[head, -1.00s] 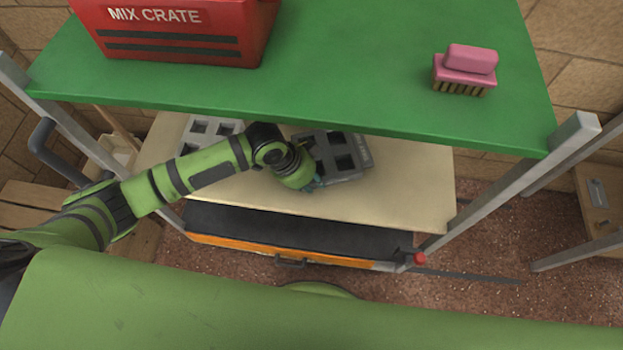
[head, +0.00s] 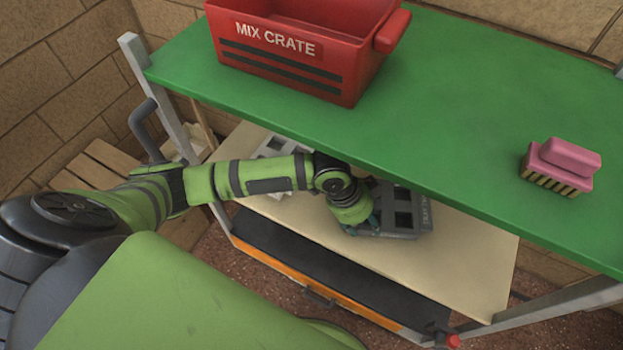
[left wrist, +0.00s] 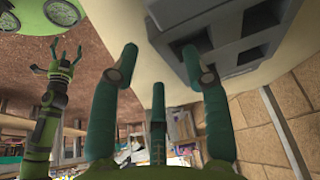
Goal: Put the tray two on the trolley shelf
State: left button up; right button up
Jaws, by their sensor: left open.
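A dark grey tray (head: 428,214) with square pockets lies on the beige shelf (head: 465,265) under the green top. Its edge lettering is too small to read surely, so I cannot confirm it is tray two. My left gripper (head: 362,228) is at the tray's left front side, and the forearm hides part of the tray. In the left wrist view the fingers of this gripper (left wrist: 161,62) are spread and empty, with the tray (left wrist: 225,40) just beyond them. My right gripper (left wrist: 69,58) shows open at the left of that view, away from the tray.
A lighter grey pocketed tray (head: 272,149) lies further left on the beige shelf, partly behind my arm. A red mix crate (head: 285,70) and a pink brush (head: 562,160) stand on the green top (head: 450,110), close above my arm. The beige shelf's right part is clear.

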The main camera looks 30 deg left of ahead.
pick_arm(q)
jog(key=s+a, duration=0.1)
jog(key=a, duration=0.3)
jog(key=s+a+r+b, duration=0.1)
jog(key=s+a, duration=0.1)
jog(key=a, duration=0.1)
jog(key=s+a, duration=0.2)
jog(key=a, duration=0.2)
jog(key=shift+a+r+b, duration=0.25)
jog(key=shift+a+b, duration=0.05)
jog(key=shift+b, duration=0.1)
jog(key=shift+s+d, duration=0.1)
jog(key=shift+d, duration=0.3)
jog(key=s+d+n+t, duration=0.2)
jog(key=d, duration=0.5)
jog(key=s+a+f+n+y, duration=0.2)
jog(key=s+a+n+y, duration=0.2)
jog(key=s+a+n, duration=0.55)
notch_tip(320, 180, down, 23)
jog(key=s+g+p, duration=0.1)
jog(key=g, duration=0.1)
jog(key=s+a+f+p, duration=0.1)
jog(key=s+a+f, duration=0.1)
jog(key=s+f, duration=0.9)
jog(key=s, duration=0.3)
jog(key=shift+s+f+g+p, duration=0.3)
jog(key=shift+s+g, duration=0.1)
